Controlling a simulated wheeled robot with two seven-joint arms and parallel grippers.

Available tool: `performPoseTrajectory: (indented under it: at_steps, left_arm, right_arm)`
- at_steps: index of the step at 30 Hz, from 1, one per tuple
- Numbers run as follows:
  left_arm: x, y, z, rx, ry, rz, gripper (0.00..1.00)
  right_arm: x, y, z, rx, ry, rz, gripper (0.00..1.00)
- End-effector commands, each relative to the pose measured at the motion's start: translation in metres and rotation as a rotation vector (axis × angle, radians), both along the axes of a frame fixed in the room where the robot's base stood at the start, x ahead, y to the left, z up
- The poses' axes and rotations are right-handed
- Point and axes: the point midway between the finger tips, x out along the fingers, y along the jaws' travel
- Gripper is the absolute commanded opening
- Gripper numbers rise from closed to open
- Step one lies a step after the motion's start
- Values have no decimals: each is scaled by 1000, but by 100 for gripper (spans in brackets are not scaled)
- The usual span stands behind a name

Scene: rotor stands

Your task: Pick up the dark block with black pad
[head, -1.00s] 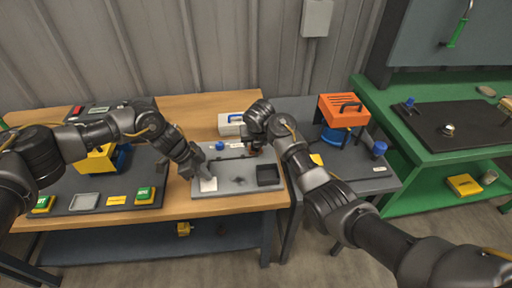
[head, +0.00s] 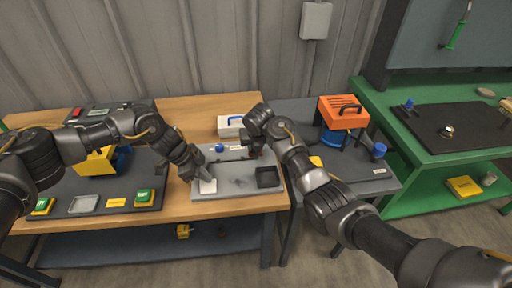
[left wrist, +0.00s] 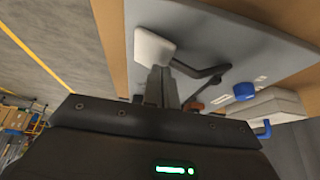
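The grey board (head: 225,188) on the wooden bench carries a pale square block (head: 208,186), a dark square tray-like piece (head: 267,177) and a thin dark bar. I cannot clearly make out a dark block with a black pad. My left gripper (head: 195,177) is low over the board's left edge, beside the pale block. In the left wrist view its fingers (left wrist: 163,84) are close together, with nothing visible between them, near the pale block (left wrist: 154,47) and a bent dark bar (left wrist: 205,75). My right gripper (head: 254,152) points down above the board's back right; its fingertips are mostly hidden.
A white case with a blue handle (head: 231,125) stands behind the board. A blue knob (head: 219,148) is on its back edge. A dark mat (head: 90,203) with green buttons lies left.

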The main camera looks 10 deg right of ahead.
Motion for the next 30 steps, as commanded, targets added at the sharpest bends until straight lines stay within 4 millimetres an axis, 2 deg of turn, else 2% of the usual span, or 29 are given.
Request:
performPoseTrajectory:
  at_steps: [15, 21, 30]
  left_arm:
    - [0, 0, 0, 1, 0, 0, 0]
    - [0, 0, -1, 1, 0, 1, 0]
    - [0, 0, 0, 1, 0, 1, 0]
  right_arm:
    - [1, 1, 87, 2, -4, 0, 6]
    - [1, 0, 98, 0, -2, -1, 6]
    - [1, 0, 99, 0, -2, 0, 6]
